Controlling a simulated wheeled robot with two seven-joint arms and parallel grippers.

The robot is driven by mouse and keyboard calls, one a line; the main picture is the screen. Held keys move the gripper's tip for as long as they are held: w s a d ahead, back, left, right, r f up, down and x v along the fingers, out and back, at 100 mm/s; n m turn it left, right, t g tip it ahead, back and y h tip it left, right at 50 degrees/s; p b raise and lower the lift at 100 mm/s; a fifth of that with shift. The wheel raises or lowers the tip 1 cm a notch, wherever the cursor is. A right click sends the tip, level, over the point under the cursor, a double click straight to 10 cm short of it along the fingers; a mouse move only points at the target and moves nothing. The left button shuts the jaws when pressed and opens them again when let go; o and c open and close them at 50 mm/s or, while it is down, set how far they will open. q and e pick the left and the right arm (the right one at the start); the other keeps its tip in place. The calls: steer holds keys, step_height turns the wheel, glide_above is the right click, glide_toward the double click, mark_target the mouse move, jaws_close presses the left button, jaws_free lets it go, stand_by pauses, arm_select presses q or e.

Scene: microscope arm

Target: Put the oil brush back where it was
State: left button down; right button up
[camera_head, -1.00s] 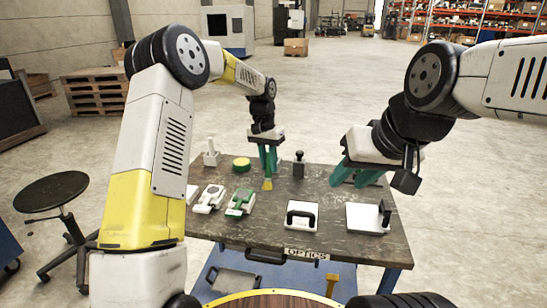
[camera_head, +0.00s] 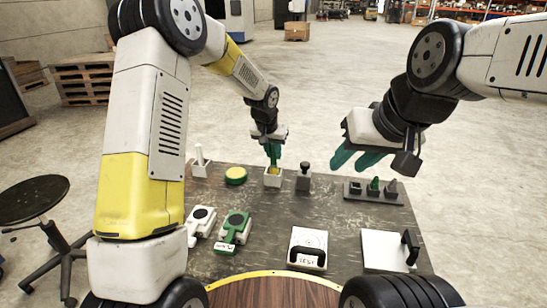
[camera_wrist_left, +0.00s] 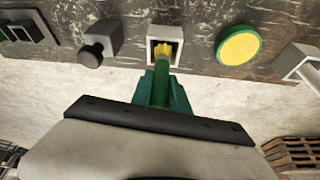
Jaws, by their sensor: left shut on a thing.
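The oil brush has a green handle (camera_wrist_left: 161,82) and yellow bristles (camera_wrist_left: 165,50). In the left wrist view its bristles are at the opening of a square white holder (camera_wrist_left: 150,52). How deep they sit is hard to tell. In the head view the holder (camera_head: 272,182) stands at the table's far side, below my left gripper (camera_head: 273,158). My left gripper (camera_wrist_left: 161,92) is shut on the brush handle, bristles pointing down. My right gripper (camera_head: 357,158) has its teal fingers apart and empty, above the table's far right.
A yellow-topped green tin (camera_head: 235,175) and a black-knobbed block (camera_head: 303,178) flank the holder. A white block with a peg (camera_head: 201,165) stands further left. A dark rack (camera_head: 372,194) sits at right. Handled white plates (camera_head: 385,250) lie nearer. The table middle (camera_head: 275,215) is clear.

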mark_target(272, 158)
arm_select(q)
step_height(272, 158, down, 4)
steer(key=shift+f, duration=0.15)
steer(key=c, duration=1.3)
jaws_free()
steer(key=shift+o, duration=0.2)
steer(key=v, duration=1.2)
steer(key=s+a+r+n, duration=0.1)
steer(key=s+a+r, duration=0.7)
steer(key=s+r, duration=0.4)
steer(key=s+a+n+t, duration=0.1)
steer(key=s+a, duration=0.1)
steer(key=s, duration=0.7)
steer(key=s+a+n+t, duration=0.1)
steer(key=s+a, duration=0.1)
steer(key=s, duration=0.7)
steer(key=shift+s+a+r+h, duration=0.25)
steer(key=shift+s+h, duration=0.05)
steer(key=shift+s, duration=0.1)
